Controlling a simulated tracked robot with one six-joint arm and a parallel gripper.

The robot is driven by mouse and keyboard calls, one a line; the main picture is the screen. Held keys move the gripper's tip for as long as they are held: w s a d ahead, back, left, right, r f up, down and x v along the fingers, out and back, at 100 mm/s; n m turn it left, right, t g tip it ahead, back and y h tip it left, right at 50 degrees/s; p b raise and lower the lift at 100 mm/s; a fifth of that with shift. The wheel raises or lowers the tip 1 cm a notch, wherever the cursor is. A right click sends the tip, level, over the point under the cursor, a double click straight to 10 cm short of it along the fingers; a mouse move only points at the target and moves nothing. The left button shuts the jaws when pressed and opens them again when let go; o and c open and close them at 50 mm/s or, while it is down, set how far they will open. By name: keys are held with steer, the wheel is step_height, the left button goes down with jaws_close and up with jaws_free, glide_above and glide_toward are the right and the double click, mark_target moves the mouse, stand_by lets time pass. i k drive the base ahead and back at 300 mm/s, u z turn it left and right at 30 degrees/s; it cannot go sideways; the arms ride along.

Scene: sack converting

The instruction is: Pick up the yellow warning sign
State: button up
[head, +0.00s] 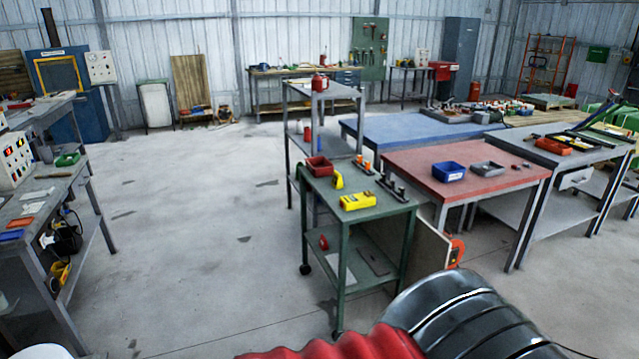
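I cannot make out a yellow warning sign for certain in the head view. A yellow box-like object (357,201) lies on the top of the green cart (325,187), with dark marks too small to read. A smaller yellow object (337,178) stands just behind it on the same top. Another yellow item (60,275) sits low on the shelf of the left bench, partly in shadow. My gripper does not show in this view, so its state and what it holds are hidden.
A red tray (319,166) and orange-topped items share the cart top. A red-topped table (455,170) with a blue bin (448,172) stands to the right. A board leans at the cart's right side. The grey floor (200,200) left of the cart is open.

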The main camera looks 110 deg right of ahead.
mark_target(337, 182)
steer(key=z, duration=3.5)
